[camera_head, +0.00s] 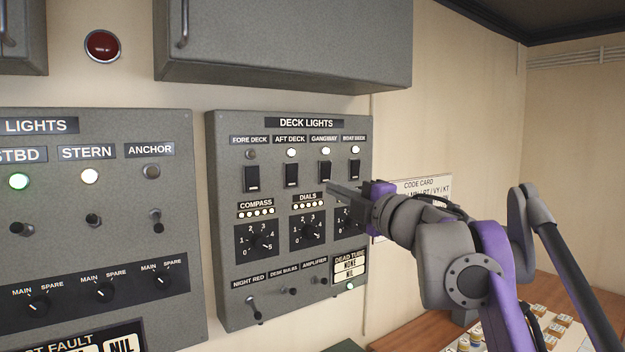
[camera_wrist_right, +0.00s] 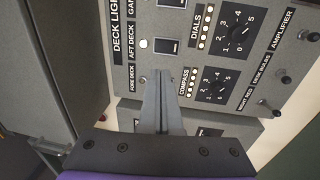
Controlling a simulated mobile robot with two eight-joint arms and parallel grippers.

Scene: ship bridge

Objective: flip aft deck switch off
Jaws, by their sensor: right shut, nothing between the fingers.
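The aft deck switch (camera_head: 291,174) is a black rocker on the grey deck lights panel (camera_head: 225,250). The aft deck lamp (camera_head: 291,152) above it is lit. The switch also shows in the wrist view (camera_wrist_right: 168,47), where the panel appears turned sideways, with its lit lamp (camera_wrist_right: 143,43). My right gripper (camera_head: 332,188) is shut and empty, in front of the panel, right of and slightly below the aft deck switch in the head view. In the wrist view its fingers (camera_wrist_right: 161,78) cover the fore deck switch. Contact with the panel cannot be told. My left gripper is out of view.
The fore deck switch (camera_head: 251,179) has a dark lamp; the gangway switch (camera_head: 325,171) and boat deck switch (camera_head: 355,169) have lit lamps. Dials and toggles sit below. A grey cabinet (camera_head: 285,50) overhangs above. Another lights panel (camera_head: 130,225) stands left.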

